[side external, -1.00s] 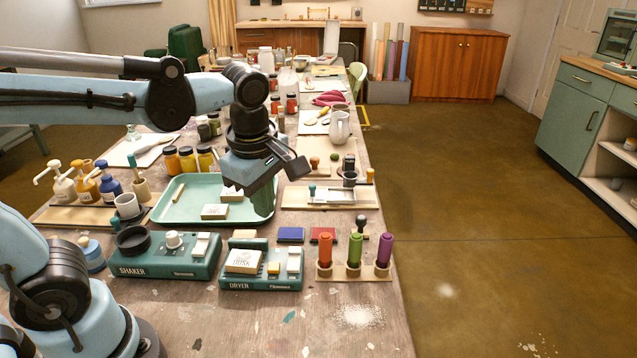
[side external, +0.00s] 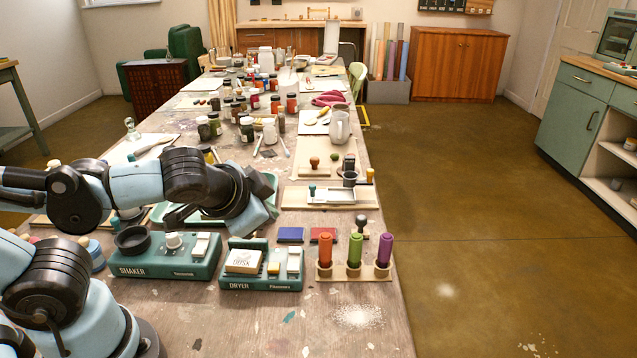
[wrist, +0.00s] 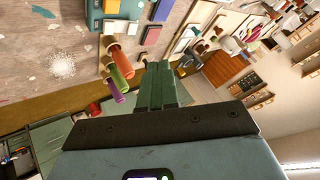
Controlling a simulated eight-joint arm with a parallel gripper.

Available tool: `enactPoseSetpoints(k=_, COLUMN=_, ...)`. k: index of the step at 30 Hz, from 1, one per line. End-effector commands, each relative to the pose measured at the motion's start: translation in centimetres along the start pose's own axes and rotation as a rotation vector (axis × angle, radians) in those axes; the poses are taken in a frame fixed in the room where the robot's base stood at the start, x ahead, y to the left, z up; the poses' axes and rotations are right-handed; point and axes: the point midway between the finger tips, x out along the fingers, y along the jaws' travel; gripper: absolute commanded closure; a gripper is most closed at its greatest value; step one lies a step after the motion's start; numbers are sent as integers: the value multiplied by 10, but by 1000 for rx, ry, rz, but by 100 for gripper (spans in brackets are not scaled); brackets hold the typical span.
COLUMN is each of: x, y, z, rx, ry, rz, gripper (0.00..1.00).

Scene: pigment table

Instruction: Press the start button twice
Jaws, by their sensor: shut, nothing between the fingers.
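The green dryer (side external: 262,280) stands near the front of the table. It carries a white block (side external: 244,261), a small yellow button (side external: 273,268) and a pale rocker piece (side external: 293,262). The green shaker (side external: 165,262) stands left of it with a pale knob (side external: 173,241) and a pale rocker piece (side external: 201,245). I cannot read which control is the start button. My gripper's fingers (wrist: 159,68) are together and empty in the wrist view, apart from everything. In the side view my wrist is behind and above the dryer, and the fingertips are hidden.
A mint tray (side external: 272,184) is partly hidden behind my wrist. Jars and a white jug (side external: 339,127) stand farther back.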

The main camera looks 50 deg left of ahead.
Motion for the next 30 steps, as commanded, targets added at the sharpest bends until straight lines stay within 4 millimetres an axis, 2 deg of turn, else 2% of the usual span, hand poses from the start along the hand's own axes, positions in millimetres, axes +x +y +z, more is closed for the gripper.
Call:
enactPoseSetpoints(k=6, x=0, y=2, z=0, rx=121, ry=35, rz=-9, gripper=100)
enactPoseSetpoints(k=19, x=1, y=3, z=1, rx=122, ry=34, rz=-9, gripper=100)
enactPoseSetpoints(k=30, x=22, y=15, z=15, rx=122, ry=34, rz=-9, gripper=100)
